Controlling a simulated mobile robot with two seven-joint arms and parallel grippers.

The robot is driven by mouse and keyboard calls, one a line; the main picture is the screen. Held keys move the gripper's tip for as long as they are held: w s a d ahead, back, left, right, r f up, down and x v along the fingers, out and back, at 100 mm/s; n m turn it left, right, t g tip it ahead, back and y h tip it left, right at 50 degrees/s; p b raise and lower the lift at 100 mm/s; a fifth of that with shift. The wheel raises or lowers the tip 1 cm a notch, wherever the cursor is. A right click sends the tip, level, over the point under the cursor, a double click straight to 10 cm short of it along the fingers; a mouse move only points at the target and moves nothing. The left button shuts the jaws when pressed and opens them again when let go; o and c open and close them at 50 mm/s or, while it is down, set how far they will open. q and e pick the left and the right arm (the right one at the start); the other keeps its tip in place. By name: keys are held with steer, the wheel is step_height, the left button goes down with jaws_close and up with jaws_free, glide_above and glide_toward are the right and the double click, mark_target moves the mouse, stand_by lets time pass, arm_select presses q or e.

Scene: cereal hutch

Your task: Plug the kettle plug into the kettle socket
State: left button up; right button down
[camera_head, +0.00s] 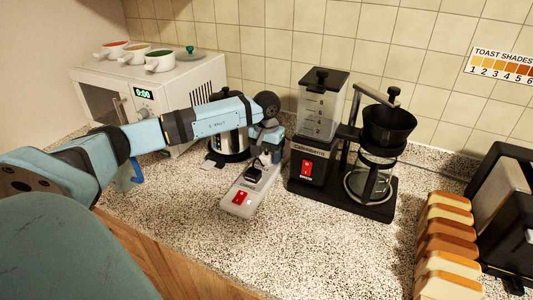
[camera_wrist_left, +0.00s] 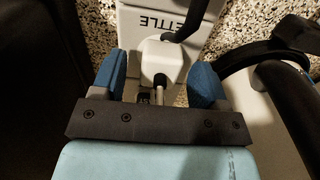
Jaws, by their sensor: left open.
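The kettle plug (camera_wrist_left: 161,61) is a pale block with a dark cord (camera_wrist_left: 185,22) at its far end, in the left wrist view. Bare metal prongs (camera_wrist_left: 158,94) show at its near side. It lies over a white strip (camera_wrist_left: 135,20) lettered KETTLE; the kettle socket's opening is not clear. My left gripper (camera_wrist_left: 160,76) is open, with blue fingers on both sides of the plug. In the head view, my left gripper (camera_head: 268,156) points down over the far end of the strip (camera_head: 234,208), which has a red switch (camera_head: 240,197). My right gripper is out of view.
The kettle (camera_head: 231,146) stands behind my left arm. A blender (camera_head: 313,160) and coffee maker (camera_head: 378,200) stand close right of the strip. Bread slices (camera_head: 446,240) and a toaster (camera_head: 500,200) are farther right. The speckled counter (camera_head: 320,245) in front is clear.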

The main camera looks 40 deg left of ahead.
arm_select(q)
step_height(320, 180, up, 14)
steer(key=shift+b, duration=0.3)
stand_by(0.6)
